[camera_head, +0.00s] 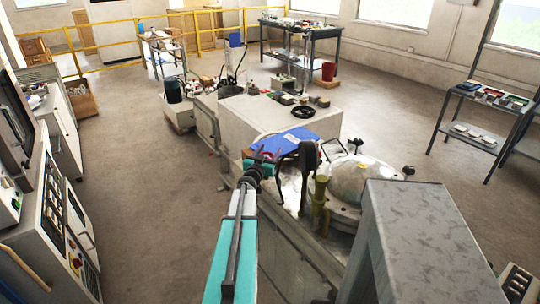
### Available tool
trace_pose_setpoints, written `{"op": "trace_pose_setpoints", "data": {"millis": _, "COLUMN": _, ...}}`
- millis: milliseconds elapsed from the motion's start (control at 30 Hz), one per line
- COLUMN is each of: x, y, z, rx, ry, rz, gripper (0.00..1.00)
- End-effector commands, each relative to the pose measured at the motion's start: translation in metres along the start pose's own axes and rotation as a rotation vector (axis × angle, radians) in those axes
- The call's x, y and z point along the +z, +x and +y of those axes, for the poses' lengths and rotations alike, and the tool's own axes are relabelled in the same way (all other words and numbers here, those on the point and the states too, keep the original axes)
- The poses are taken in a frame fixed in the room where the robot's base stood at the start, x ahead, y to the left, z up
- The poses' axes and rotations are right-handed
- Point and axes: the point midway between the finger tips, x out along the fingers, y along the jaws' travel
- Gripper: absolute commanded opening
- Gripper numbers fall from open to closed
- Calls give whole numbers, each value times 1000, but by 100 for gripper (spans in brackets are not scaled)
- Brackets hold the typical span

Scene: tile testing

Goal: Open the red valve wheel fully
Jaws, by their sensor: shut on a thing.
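The red valve wheel (268,155) shows only as a small red arc at the end of my arm, in front of a blue sheet or folder. My arm hides most of it. My gripper (261,163) is at the red arc and shut on it, as far as this small view shows. The fingers are too small to make out clearly. How far the wheel is turned cannot be told.
A domed metal vessel (352,182) with fittings stands right of my gripper. A grey speckled block (425,225) is nearer, at lower right. A control cabinet (55,215) stands at left. Open floor (140,170) lies between the cabinet and the machine.

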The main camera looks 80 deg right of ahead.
Motion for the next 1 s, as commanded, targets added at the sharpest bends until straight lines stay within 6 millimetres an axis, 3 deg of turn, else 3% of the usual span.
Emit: {"op": "trace_pose_setpoints", "data": {"millis": 1000, "x": -2, "y": 2, "z": -11, "rx": -176, "ry": 3, "rz": 8, "gripper": 34}}
